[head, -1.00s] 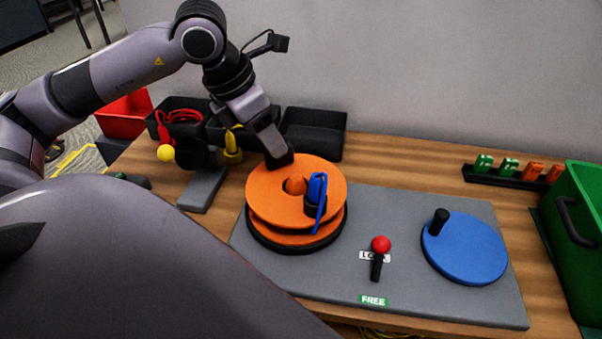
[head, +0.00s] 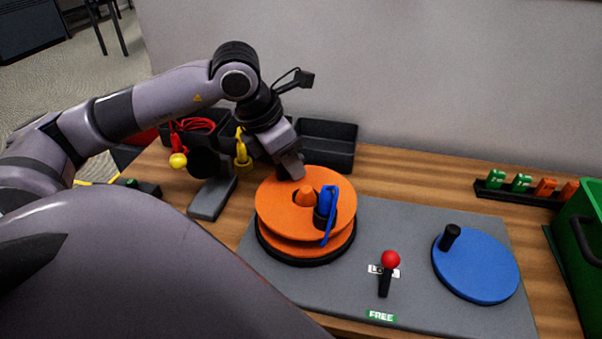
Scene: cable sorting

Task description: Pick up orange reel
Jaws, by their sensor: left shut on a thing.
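My left gripper (head: 291,172) is at the reel's far rim, pointing down, and is shut on the rim. Its fingertips are small and partly hidden against the reel. My right gripper is not in view.
The grey board (head: 400,225) also bears a red-knobbed lever (head: 390,262) and a blue crank disc (head: 476,265). Black bins (head: 327,142) stand behind. A green crate (head: 590,235) and a rack of coloured tags (head: 525,195) are at right.

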